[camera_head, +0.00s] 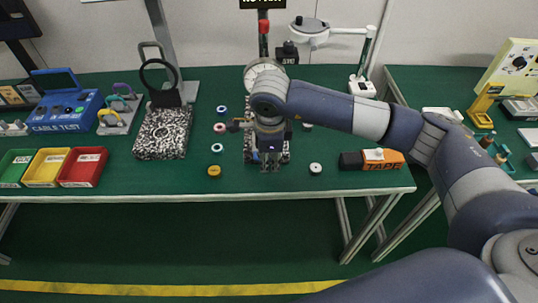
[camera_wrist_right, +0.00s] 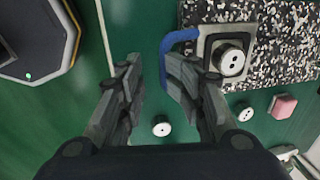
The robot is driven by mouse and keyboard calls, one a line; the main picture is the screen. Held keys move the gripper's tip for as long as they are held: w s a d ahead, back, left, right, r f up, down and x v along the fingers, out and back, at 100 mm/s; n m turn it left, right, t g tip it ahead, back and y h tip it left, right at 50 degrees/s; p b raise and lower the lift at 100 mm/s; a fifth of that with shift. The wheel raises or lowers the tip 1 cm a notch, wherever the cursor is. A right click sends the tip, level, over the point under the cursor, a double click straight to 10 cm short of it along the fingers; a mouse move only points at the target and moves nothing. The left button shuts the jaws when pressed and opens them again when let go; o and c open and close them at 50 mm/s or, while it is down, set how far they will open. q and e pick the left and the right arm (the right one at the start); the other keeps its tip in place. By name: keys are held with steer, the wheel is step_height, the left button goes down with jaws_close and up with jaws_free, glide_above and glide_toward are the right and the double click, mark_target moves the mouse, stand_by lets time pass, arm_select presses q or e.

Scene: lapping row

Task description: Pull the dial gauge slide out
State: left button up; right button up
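The dial gauge (camera_head: 262,70) has a round pale face and stands at the middle of the bench. Its lower part is mostly hidden behind my right gripper (camera_head: 270,163) and wrist. In the right wrist view, a grey plate (camera_wrist_right: 207,47) with a blue looped handle (camera_wrist_right: 168,48) lies on a speckled base (camera_wrist_right: 285,45); it looks like the slide. A white round part (camera_wrist_right: 231,60) sits on the plate. My right gripper also shows there (camera_wrist_right: 151,66), open, its fingers apart with nothing visible between them. Its right finger overlaps the handle's lower end; contact cannot be told. My left gripper is not in view.
Small round parts, such as a white one (camera_head: 315,168) and a yellow one (camera_head: 214,171), lie around the gauge. An orange tape box (camera_head: 383,164) is at right. A speckled block (camera_head: 161,135) and red bin (camera_head: 82,167) stand left. The bench's front edge is close.

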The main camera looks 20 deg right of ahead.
steer(key=shift+s+r+p, duration=0.1)
steer(key=shift+r+p, duration=0.2)
steer(key=shift+r, duration=0.35)
arm_select(q)
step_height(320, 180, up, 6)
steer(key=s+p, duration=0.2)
steer(key=p, duration=0.3)
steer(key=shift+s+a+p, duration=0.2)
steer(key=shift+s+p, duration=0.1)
arm_select(e)
step_height(320, 180, up, 11)
steer(key=s, duration=0.1)
steer(key=shift+s+a, duration=0.2)
steer(key=shift+s, duration=0.2)
arm_select(q)
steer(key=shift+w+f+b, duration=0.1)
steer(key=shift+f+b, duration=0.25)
steer(key=shift+b, duration=0.05)
